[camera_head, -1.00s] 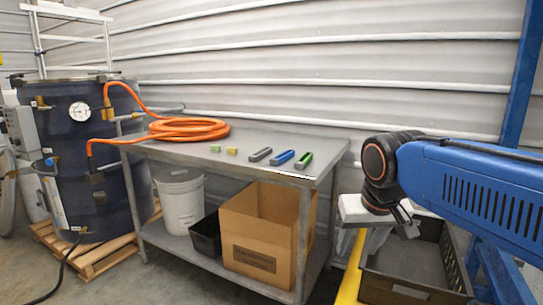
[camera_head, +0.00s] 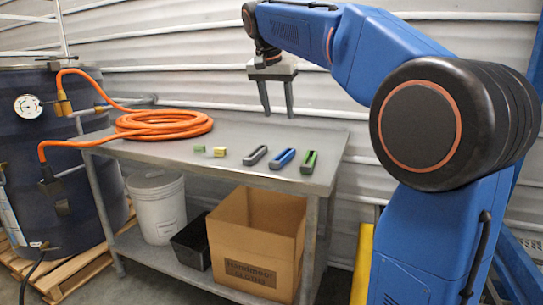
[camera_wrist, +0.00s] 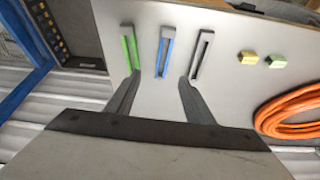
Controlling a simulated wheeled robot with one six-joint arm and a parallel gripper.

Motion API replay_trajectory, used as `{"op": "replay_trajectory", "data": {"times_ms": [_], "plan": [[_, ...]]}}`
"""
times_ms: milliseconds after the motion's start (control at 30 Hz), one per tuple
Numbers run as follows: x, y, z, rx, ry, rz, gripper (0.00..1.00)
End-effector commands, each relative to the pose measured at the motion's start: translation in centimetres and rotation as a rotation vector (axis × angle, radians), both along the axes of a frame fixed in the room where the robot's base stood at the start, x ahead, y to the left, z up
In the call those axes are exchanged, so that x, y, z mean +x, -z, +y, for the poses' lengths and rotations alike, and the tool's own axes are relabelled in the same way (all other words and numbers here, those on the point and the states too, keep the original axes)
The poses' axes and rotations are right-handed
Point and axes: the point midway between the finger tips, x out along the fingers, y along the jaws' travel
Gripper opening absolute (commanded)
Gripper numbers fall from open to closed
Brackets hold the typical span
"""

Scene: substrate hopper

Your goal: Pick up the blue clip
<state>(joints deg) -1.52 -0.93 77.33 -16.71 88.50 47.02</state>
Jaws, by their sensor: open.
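My gripper (camera_head: 279,114) is open and empty, above the table and a little behind the clips. In the wrist view the blue clip (camera_wrist: 165,52) lies ahead of my gripper (camera_wrist: 158,78), between the lines of its two fingers. Nothing hides the blue clip.
An orange hose coil (camera_head: 163,124) lies on the left of the metal table (camera_head: 225,135). A green block (camera_head: 199,149) and a yellow block (camera_head: 219,151) lie left of the clips. A cardboard box (camera_head: 256,240), black bin and white bucket (camera_head: 157,207) stand on the shelf below.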

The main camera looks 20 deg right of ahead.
Motion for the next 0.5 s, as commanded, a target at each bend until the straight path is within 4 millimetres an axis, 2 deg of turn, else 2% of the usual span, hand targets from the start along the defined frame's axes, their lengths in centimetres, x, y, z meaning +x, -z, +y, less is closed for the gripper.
{"op": "replay_trajectory", "data": {"times_ms": [167, 500], "plan": [[0.7, 0.5, -0.3, -0.001, 0.015, -0.001, 0.48], [2.1, 5.9, -2.0, -0.001, 0.015, 0.001, 0.48]]}}
